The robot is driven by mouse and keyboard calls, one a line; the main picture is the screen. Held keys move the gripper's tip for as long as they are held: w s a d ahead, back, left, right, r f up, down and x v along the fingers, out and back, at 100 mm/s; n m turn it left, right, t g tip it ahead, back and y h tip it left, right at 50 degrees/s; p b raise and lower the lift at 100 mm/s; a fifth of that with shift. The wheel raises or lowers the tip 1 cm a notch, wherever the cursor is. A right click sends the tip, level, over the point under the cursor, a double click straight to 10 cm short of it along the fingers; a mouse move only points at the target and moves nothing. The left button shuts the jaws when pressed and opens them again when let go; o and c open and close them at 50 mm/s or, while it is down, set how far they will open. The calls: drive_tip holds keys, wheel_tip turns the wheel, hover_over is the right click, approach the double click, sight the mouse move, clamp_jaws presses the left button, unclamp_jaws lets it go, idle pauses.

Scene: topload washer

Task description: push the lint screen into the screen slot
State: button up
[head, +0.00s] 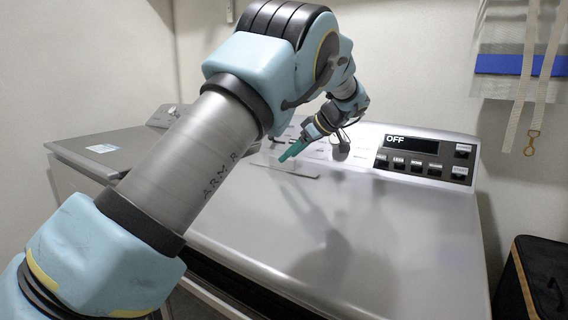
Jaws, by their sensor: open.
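My gripper (292,151) is at the back of the washer top, left of the control panel, with its green fingertips pointing down and left. Its jaws are small in view, and it holds nothing that I can make out. A pale, see-through panel, apparently the lint screen (275,157), stands just below and behind the fingertips. It seems to rise from a light strip, apparently at the screen slot (300,174), in the washer top. How deep the screen sits, and whether the fingertips touch it, I cannot tell. My arm hides part of the area to the left.
The washer's silver lid (400,235) is closed and clear. The control panel (425,155) reads OFF. A second machine (75,148) stands to the left. Straps and a mesh bag (520,65) hang on the right wall, above a black bin (540,285).

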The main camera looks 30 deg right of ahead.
drive_tip(key=v, duration=0.6)
drive_tip(key=shift+w, duration=0.1)
drive_tip(key=shift+r, duration=0.15)
